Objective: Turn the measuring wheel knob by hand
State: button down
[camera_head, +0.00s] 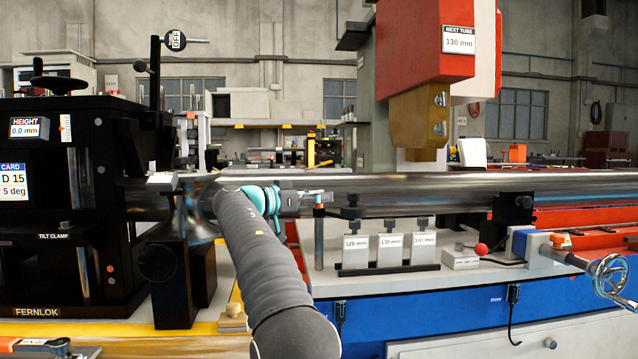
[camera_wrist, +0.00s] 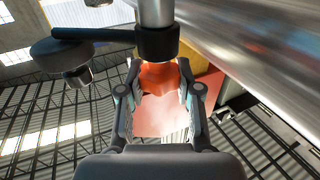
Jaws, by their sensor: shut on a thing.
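My gripper (camera_head: 318,196) reaches in from the left, just in front of the long steel tube (camera_head: 420,185). In the wrist view my gripper (camera_wrist: 158,68) has one finger on each side of an orange knob (camera_wrist: 160,80) and is shut on it. The knob sits against a dark collar (camera_wrist: 157,43) on a metal post (camera_wrist: 155,12). A paler pinkish-orange surface shows between the fingers, nearer the palm. In the head view a bit of orange (camera_head: 319,211) shows under the fingers, on top of an upright post (camera_head: 319,245). No turn mark on the knob is readable.
A dark arm and disc (camera_wrist: 62,50) sit close left of the fingers in the wrist view; the tube runs close on the right. Labelled blocks (camera_head: 390,250), a red ball knob (camera_head: 481,249) and a handwheel (camera_head: 608,276) stand right. The black FERNLOK machine (camera_head: 70,265) stands left.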

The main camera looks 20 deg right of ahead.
jog(key=shift+r+m+g+p, duration=0.25)
jog(key=shift+m+g+p, duration=0.15)
jog(key=shift+g+p, duration=0.35)
jog(key=shift+f+p, duration=0.1)
jog(key=shift+p, duration=0.35)
jog(key=shift+f+m+g, duration=0.15)
jog(key=shift+m+g, duration=0.25)
jog(key=shift+g, duration=0.15)
jog(key=c, duration=0.8)
grip_release()
jog(key=shift+o, duration=0.2)
jog(key=shift+f+t+b, duration=0.2)
jog(key=shift+t+b, duration=0.2)
jog(key=shift+b, duration=0.05)
